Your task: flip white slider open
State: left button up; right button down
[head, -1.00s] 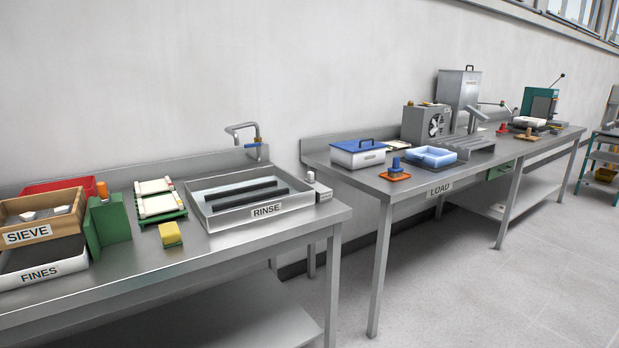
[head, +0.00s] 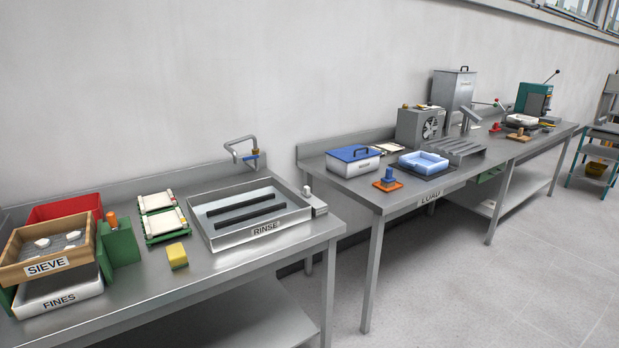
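I cannot make out with certainty which part is the white slider. A small grey box with a white knob-like top (head: 307,191) stands at the right end of the RINSE tray (head: 262,232); its detail is too small to read. Two white pieces with red marks, an upper one (head: 157,201) and a lower one (head: 164,222), lie on green racks left of the tray. Neither of my grippers is in view, and no arm shows.
The near steel bench (head: 215,272) also bears the wooden SIEVE box (head: 47,267), the FINES tray (head: 60,301), a green block (head: 122,246) and a yellow sponge (head: 177,256). A tap (head: 242,150) stands behind. The LOAD bench (head: 405,199) is farther right, across a gap.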

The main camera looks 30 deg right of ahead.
aim_at(307, 192)
jog(key=i+l+u, duration=0.1)
jog(key=l, duration=0.5)
jog(key=i+l, duration=0.3)
jog(key=l, duration=0.3)
jog(key=i+l+u, duration=0.15)
jog(key=l, duration=0.45)
jog(key=i+l+u, duration=0.1)
jog(key=l, duration=0.5)
jog(key=i+l+u, duration=0.1)
jog(key=l, duration=0.55)
jog(key=i+l, duration=0.2)
jog(key=l, duration=0.45)
jog(key=i+l+u, duration=0.15)
jog(key=l, duration=0.5)
jog(key=k, duration=0.05)
